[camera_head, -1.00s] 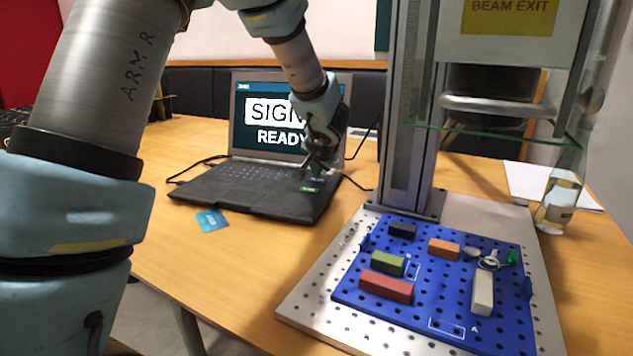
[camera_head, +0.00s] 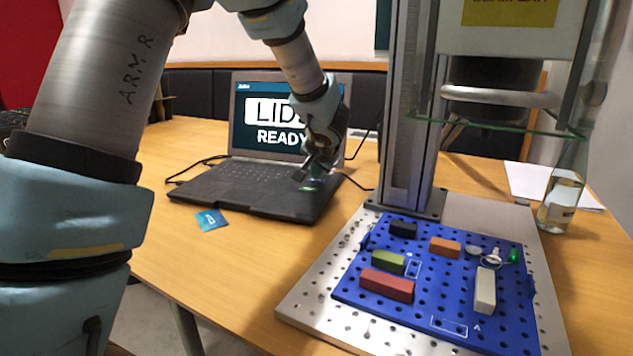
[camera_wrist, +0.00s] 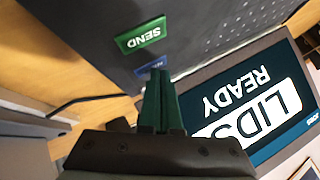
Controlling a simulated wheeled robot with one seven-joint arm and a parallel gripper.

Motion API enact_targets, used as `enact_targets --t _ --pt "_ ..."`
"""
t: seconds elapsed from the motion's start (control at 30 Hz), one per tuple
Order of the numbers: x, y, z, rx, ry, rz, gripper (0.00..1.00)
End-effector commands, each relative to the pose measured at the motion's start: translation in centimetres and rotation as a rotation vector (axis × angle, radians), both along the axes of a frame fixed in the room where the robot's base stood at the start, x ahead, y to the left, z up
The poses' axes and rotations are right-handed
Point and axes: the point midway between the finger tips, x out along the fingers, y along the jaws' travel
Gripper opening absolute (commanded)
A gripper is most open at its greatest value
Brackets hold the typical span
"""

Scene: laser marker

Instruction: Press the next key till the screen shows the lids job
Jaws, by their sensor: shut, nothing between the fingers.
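The laptop screen (camera_head: 262,138) shows a white box reading "LIDS", its end partly behind my gripper, above "READY". In the wrist view the screen (camera_wrist: 262,100) reads "LIDS READY" upside down. My gripper (camera_head: 305,178) is shut and empty, low over the right front of the laptop deck. In the wrist view a blue key (camera_wrist: 150,68) lies right at my fingertips (camera_wrist: 159,76), which partly cover it; its label is too hidden to read surely. A green "SEND" key (camera_wrist: 140,38) lies beside it. I cannot tell whether the fingertips touch the blue key.
A blue pegboard (camera_head: 345,290) with coloured blocks lies on a perforated plate at the front right. The laser marker's metal column (camera_head: 408,120) stands behind it. A glass bottle (camera_head: 560,200) stands at right. A blue card (camera_head: 210,220) lies on the table (camera_head: 230,275).

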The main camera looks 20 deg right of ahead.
Motion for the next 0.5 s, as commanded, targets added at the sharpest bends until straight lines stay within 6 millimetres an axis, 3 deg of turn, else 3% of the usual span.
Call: enact_targets --t 0.5 --pt "-0.01 0.01 0.45 0.000 0.000 0.000 0.00"
